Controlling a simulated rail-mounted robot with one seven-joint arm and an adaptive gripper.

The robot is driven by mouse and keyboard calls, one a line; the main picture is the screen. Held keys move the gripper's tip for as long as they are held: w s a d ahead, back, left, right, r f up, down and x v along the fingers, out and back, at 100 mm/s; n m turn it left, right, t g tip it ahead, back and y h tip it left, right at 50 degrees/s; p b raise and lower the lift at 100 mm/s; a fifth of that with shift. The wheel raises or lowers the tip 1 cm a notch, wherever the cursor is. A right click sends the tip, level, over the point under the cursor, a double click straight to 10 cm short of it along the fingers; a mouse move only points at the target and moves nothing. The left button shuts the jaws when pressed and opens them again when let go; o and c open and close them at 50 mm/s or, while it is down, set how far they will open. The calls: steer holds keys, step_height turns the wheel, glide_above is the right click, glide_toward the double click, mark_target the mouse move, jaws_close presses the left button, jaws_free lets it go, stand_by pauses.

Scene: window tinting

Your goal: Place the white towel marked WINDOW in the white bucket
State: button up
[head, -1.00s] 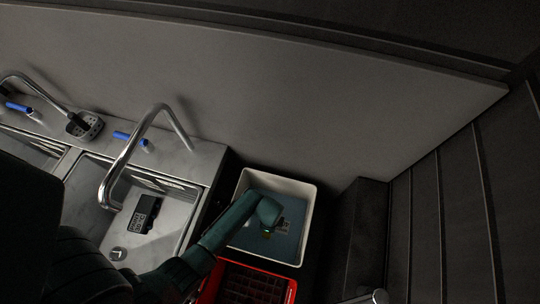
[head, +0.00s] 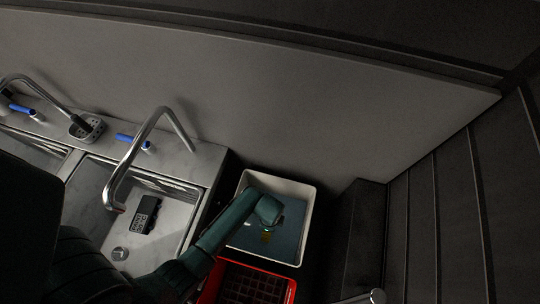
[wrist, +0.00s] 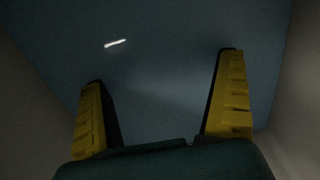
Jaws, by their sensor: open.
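The white bucket (head: 285,186) stands right of the sink and holds bluish water (head: 285,240). My gripper (head: 266,236) points down inside the bucket, over the water. In the wrist view my gripper (wrist: 162,68) is open, its two yellow fingers apart with only the blue surface (wrist: 160,100) between them. The white towel marked WINDOW cannot be made out in either view now. Whether it lies under the water or is hidden by my arm, I cannot tell.
A red crate (head: 291,291) stands right in front of the bucket. The metal sink (head: 100,215) at left holds a dark block with white lettering (head: 144,214). A curved faucet (head: 132,160) and a blue-handled tool (head: 130,140) are behind it.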

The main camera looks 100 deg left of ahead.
step_height(320, 180, up, 9)
steer(key=p, duration=0.2)
steer(key=shift+r, duration=0.15)
